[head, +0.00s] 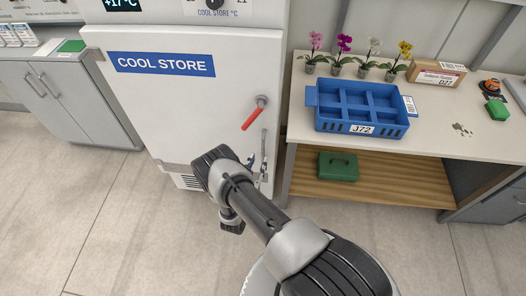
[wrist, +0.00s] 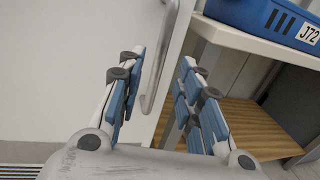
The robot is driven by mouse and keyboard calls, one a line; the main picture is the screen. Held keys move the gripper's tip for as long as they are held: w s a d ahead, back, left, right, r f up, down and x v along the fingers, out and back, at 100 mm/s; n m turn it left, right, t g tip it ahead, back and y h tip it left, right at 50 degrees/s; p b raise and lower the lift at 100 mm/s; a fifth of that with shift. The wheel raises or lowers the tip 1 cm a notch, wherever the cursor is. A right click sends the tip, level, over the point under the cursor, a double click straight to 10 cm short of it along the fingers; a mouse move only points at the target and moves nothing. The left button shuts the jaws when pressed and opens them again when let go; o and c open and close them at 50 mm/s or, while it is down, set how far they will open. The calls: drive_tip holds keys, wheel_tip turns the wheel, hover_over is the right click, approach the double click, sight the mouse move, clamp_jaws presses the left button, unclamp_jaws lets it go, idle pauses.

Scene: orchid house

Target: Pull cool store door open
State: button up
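The white cool store door (head: 190,95) with its blue COOL STORE label stands at the left centre in the head view; I cannot tell whether it is fully closed. A red lever (head: 254,113) slants down-left from its grey pivot near the door's right edge. Below it is a vertical grey bar handle (head: 265,141), whose lower part is partly hidden by my gripper. My gripper (head: 258,165) is at the handle's lower part. In the wrist view my gripper (wrist: 163,60) is open, its blue-padded fingers on either side of the handle (wrist: 158,65). Contact with the handle is not visible.
Right of the door is a bench (head: 290,122) with a blue crate (head: 318,122), several potted orchids and a cardboard box (head: 436,74). A green box (head: 338,167) sits on its lower shelf. A grey cabinet (head: 70,100) stands left. Tiled floor in front is clear.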

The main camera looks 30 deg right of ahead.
sight(263, 151)
drive_tip(key=b+x, duration=0.1)
drive_tip(key=x, duration=0.6)
drive_tip(key=shift+w+d, duration=0.15)
drive_tip(key=shift+c, duration=0.4)
clamp_jaws()
